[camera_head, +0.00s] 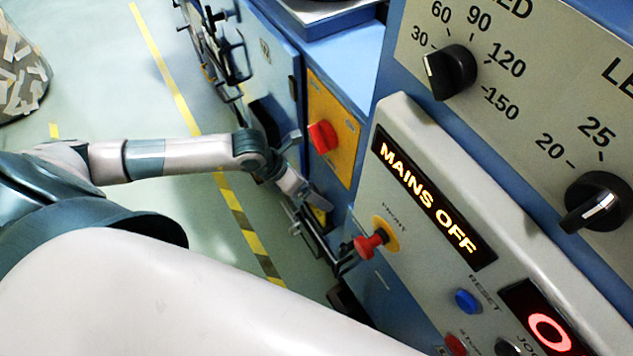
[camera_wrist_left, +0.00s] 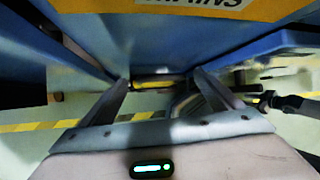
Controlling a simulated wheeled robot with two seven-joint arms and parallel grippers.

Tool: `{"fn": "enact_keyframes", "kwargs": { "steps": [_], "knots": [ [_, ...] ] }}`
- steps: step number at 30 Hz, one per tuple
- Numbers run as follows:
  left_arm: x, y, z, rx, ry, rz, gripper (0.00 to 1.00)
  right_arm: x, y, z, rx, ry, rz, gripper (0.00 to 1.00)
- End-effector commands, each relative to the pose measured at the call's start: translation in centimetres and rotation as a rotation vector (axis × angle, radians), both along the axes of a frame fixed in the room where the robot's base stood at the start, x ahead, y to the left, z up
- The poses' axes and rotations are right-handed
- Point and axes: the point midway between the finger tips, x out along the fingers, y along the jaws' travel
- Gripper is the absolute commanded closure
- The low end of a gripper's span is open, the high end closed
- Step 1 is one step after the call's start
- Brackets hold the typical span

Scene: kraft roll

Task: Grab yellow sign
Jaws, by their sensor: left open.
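A small yellow piece (camera_head: 320,215), which may be the yellow sign, shows low beside the blue machine in the head view, partly hidden by my left gripper (camera_head: 312,197). In the left wrist view, a narrow yellow strip (camera_wrist_left: 153,84) shows between the fingertips of my left gripper (camera_wrist_left: 161,78), seen nearly edge-on. The fingers are spread apart and I see no grip on it. I cannot tell whether they touch it. My right gripper is not in view.
A yellow panel with a red rotary switch (camera_head: 322,137) is on the blue machine above the gripper. A control box with a lit MAINS OFF display (camera_head: 432,198) and a red mushroom button (camera_head: 368,245) stands at the right. Yellow-black tape (camera_head: 240,215) marks the floor.

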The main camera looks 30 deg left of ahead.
Motion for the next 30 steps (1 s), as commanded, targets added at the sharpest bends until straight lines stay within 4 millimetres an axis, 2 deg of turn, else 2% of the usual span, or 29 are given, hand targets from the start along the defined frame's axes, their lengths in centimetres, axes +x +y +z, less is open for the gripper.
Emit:
{"fn": "enact_keyframes", "kwargs": {
  "steps": [2, 9, 20, 26, 30],
  "knots": [
    [0.0, 0.0, 0.0, 0.0, 0.0, 0.0, 0.15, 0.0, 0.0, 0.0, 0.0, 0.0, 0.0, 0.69],
    [0.0, 0.0, 0.0, 0.0, 0.0, 0.0, 0.71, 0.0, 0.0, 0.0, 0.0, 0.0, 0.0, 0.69],
    [0.0, 0.0, 0.5, 0.0, 0.0, 0.0, 0.71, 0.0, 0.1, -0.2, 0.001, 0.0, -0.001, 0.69],
    [0.0, 0.0, 2.5, -0.002, -0.003, -0.001, 0.71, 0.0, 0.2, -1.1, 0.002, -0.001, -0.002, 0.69],
    [0.0, 0.0, 4.8, 0.0, -0.004, -0.002, 0.71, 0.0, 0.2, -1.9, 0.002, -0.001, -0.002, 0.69]
  ]
}}
